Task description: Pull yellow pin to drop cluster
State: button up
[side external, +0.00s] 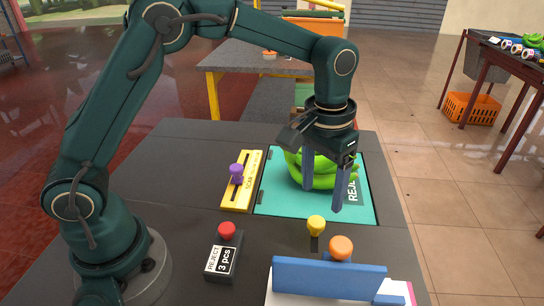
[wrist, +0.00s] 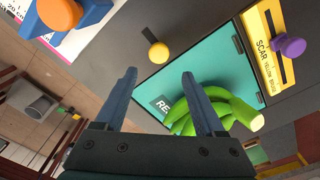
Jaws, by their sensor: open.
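The yellow pin (side external: 316,226) stands upright on the dark table, just in front of the teal panel, and it also shows in the wrist view (wrist: 158,52). A green banana cluster (side external: 318,172) lies on the teal panel (side external: 285,202), which is marked with partly hidden "REJ" lettering; the cluster also shows in the wrist view (wrist: 225,110). My gripper (side external: 323,192) points down above the panel, in front of the cluster. Its two blue fingers are apart with nothing between them, and they show in the wrist view (wrist: 158,90). The yellow pin is beyond the fingertips there, apart from them.
A yellow "SCAR" slider plate (side external: 229,203) with a purple knob (side external: 236,172) is left of the panel. A red-knobbed "REJECT 3 pcs" box (side external: 224,256) stands front left. An orange knob (side external: 341,246) and a blue block (side external: 328,279) are close to the yellow pin.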

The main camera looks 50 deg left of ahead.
aim_at(317, 221)
jog(key=shift+s+d+f, duration=0.1)
jog(key=shift+s+f, duration=0.05)
jog(key=shift+f, duration=0.35)
jog(key=shift+s+d+f, duration=0.1)
jog(key=shift+s+f, duration=0.05)
jog(key=shift+f, duration=2.65)
grip_shut()
jog(key=shift+r, duration=0.1)
